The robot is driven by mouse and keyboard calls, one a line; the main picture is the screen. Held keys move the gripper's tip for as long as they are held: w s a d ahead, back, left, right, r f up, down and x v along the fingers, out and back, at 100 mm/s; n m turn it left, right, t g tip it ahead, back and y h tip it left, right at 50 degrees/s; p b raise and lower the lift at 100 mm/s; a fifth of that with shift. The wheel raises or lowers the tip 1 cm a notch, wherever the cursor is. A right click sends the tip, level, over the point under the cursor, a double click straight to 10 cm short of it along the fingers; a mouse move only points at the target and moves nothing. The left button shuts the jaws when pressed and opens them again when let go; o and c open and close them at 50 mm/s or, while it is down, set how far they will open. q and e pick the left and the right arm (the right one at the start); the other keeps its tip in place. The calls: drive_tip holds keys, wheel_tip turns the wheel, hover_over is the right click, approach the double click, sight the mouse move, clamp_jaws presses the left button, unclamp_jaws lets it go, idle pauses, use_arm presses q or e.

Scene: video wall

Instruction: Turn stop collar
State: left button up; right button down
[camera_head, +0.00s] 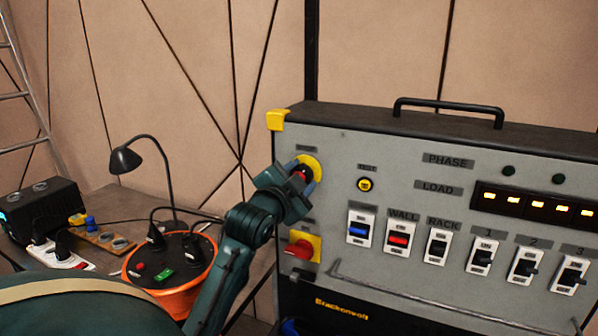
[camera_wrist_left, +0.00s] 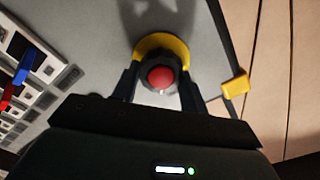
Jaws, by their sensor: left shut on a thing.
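The stop button, a red knob (camera_wrist_left: 161,77) with a dark stop collar (camera_wrist_left: 172,62) around it, sits on a round yellow plate (camera_wrist_left: 148,46) at the panel's upper left corner. In the head view the yellow plate (camera_head: 313,162) shows above my left gripper (camera_head: 303,177), which mostly hides the collar. In the left wrist view my left gripper (camera_wrist_left: 160,88) has one dark finger on each side of the collar and is shut on it. My right gripper is in neither view.
A red rotary knob (camera_head: 300,249) on a yellow plate sits just below my left gripper. Rocker switches (camera_head: 398,238) and a yellow test button (camera_head: 365,184) lie to its right. An orange cable reel (camera_head: 134,275), a black lamp (camera_head: 126,160) and a power strip (camera_head: 58,258) stand left.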

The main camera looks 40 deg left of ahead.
use_arm(q)
drive_tip(key=shift+m+p, duration=0.35)
drive_tip(key=shift+m, duration=0.65)
drive_tip(key=o, duration=1)
drive_tip(key=shift+f, duration=0.1)
